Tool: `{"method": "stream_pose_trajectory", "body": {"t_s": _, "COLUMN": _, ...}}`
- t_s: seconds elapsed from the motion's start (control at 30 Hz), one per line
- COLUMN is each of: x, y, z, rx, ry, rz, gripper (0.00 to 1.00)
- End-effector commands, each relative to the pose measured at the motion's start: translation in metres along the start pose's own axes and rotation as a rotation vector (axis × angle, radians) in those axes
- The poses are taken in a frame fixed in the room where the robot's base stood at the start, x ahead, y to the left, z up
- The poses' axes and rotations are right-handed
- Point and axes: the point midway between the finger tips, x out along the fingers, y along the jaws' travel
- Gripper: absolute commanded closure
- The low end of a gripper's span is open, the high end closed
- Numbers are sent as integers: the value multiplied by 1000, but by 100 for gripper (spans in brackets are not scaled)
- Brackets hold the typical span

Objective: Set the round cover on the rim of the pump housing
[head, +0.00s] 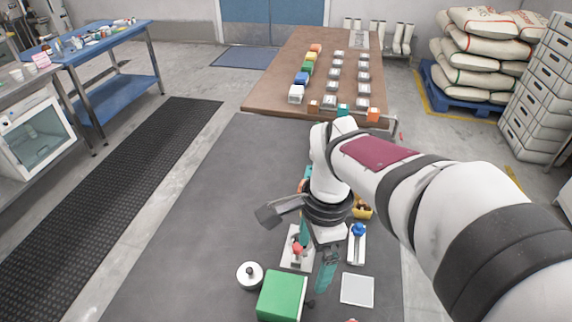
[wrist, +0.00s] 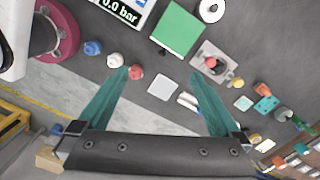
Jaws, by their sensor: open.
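A round silver cover (head: 250,275) with a dark knob lies on the dark grey mat, left of a green box. It also shows at the top of the wrist view (wrist: 211,10). A light grey plate-like fixture (head: 287,260) with a red-topped part stands just behind the green box; it also shows in the wrist view (wrist: 207,49). I cannot tell for sure whether this is the pump housing. My gripper (head: 316,254) points down over the mat, right of the cover and apart from it. Its teal fingers (wrist: 158,76) are spread wide with nothing between them.
The green box (head: 282,297) stands near the front. A white square pad (head: 357,290) and a blue-knobbed part (head: 358,230) lie to its right. The mat's left side is clear. A brown table (head: 280,75) with small blocks is behind.

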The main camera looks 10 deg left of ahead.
Motion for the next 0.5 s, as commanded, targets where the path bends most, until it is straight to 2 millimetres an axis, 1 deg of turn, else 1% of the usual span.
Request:
{"method": "stream_pose_trajectory", "body": {"t_s": 0.03, "x": 16, "y": -36, "z": 20, "rx": 94, "ry": 16, "rz": 12, "gripper": 0}}
{"method": "stream_pose_trajectory", "body": {"t_s": 0.07, "x": 25, "y": -55, "z": 32, "rx": 163, "ry": 28, "rz": 10, "gripper": 0}}
{"method": "stream_pose_trajectory", "body": {"t_s": 0.1, "x": 37, "y": -77, "z": 48, "rx": 243, "ry": 39, "rz": 4, "gripper": 0}}
{"method": "stream_pose_trajectory", "body": {"t_s": 0.2, "x": 62, "y": -110, "z": 80, "rx": 392, "ry": 58, "rz": -9, "gripper": 0}}
{"method": "stream_pose_trajectory", "body": {"t_s": 0.3, "x": 78, "y": -122, "z": 94, "rx": 461, "ry": 65, "rz": -17, "gripper": 0}}
{"method": "stream_pose_trajectory", "body": {"t_s": 0.37, "x": 90, "y": -124, "z": 95, "rx": 473, "ry": 67, "rz": -17, "gripper": 0}}
{"method": "stream_pose_trajectory", "body": {"t_s": 0.5, "x": 131, "y": -123, "z": 91, "rx": 474, "ry": 67, "rz": -14, "gripper": 0}}
